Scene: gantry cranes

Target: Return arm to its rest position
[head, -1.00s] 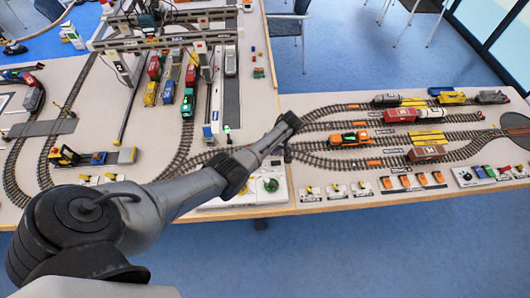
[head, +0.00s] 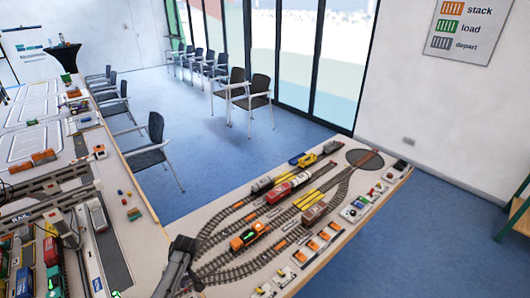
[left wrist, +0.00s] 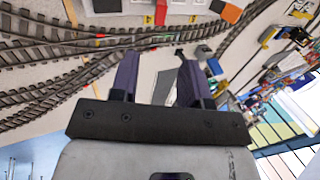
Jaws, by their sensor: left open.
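My left arm comes in at the bottom of the head view, and its dark end (head: 180,250) is over the table by the curved tracks. In the left wrist view my left gripper (left wrist: 156,78) is open, with two dark purple fingers apart and nothing seen between them. Tracks (left wrist: 50,80) show beyond the fingers, upside down or tilted. The distance from the fingers to the table cannot be told. My right gripper is in neither view.
The table holds an orange locomotive (head: 249,236), a red wagon (head: 279,192), a brown wagon (head: 314,212) and a turntable (head: 364,158). Container wagons and crane beams stand at left. Chairs (head: 252,98) stand beyond on the blue floor (head: 210,135). A sign (head: 461,32) hangs on the wall.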

